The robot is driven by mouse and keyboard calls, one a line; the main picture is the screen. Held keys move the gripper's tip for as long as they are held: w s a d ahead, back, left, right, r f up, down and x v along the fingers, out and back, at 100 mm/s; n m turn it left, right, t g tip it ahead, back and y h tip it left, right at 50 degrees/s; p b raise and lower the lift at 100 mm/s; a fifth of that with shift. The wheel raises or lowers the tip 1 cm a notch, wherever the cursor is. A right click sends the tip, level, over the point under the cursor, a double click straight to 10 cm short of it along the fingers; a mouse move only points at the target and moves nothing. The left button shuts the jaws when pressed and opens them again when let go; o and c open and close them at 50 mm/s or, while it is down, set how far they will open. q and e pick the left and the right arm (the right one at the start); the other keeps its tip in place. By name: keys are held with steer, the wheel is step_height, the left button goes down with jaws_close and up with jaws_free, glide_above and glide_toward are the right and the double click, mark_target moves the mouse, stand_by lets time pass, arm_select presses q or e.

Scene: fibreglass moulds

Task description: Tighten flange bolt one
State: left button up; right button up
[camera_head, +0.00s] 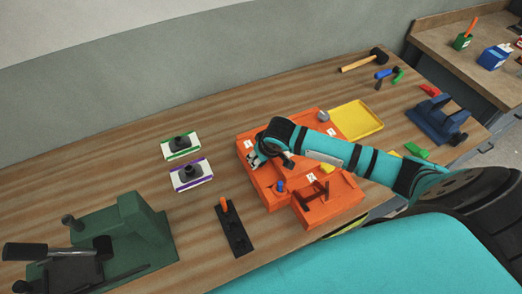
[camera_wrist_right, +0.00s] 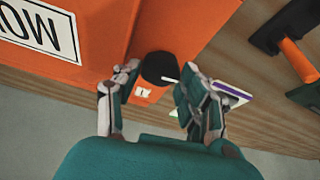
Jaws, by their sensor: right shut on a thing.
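The orange mould (camera_head: 283,190) lies on the wooden bench, with small white labels on its top. My right gripper (camera_head: 256,159) is at the mould's left edge, beside a white label (camera_head: 248,144). In the right wrist view a black round bolt head (camera_wrist_right: 160,67) sits between the two fingers of my right gripper (camera_wrist_right: 158,84), next to the orange side of the mould (camera_wrist_right: 178,25). The gripper is shut on this bolt head. My right arm hides part of the mould. My left gripper is not in view.
A white block with a green rim (camera_head: 181,147) and one with a purple rim (camera_head: 191,175) stand left of the mould. A dark tool rack (camera_head: 234,230) and green machine (camera_head: 137,235) are nearer. A yellow tray (camera_head: 356,120) lies behind. Bare bench (camera_head: 100,180) is at left.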

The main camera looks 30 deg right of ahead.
steer(key=shift+r+m+p, duration=0.1)
steer(key=shift+m+p, duration=0.25)
steer(key=shift+m, duration=0.05)
steer(key=o, duration=1.2)
steer(key=shift+a+v, duration=0.1)
steer(key=shift+v, duration=1.85)
steer(key=shift+a+v, duration=0.15)
steer(key=shift+v, duration=1.8)
steer(key=shift+s, duration=0.1)
